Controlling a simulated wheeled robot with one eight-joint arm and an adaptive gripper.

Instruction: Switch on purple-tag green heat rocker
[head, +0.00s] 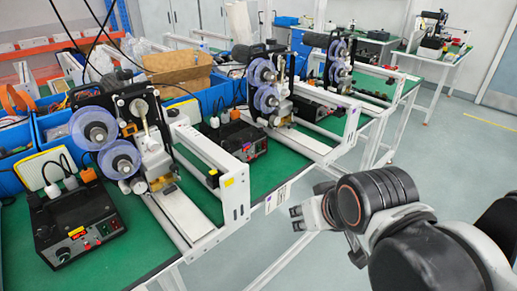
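Black control boxes with small switches stand on the green benches beside coder machines. A third box (325,105) is further right. My gripper (297,217) is out over the aisle, right of the benches, touching nothing. Its finger opening is unclear.
Coder machines with blue reels (95,128) and white conveyor frames (235,200) stand between the boxes and the aisle. Blue bins (55,122) and a cardboard box (178,68) line the back. The grey floor at right is open.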

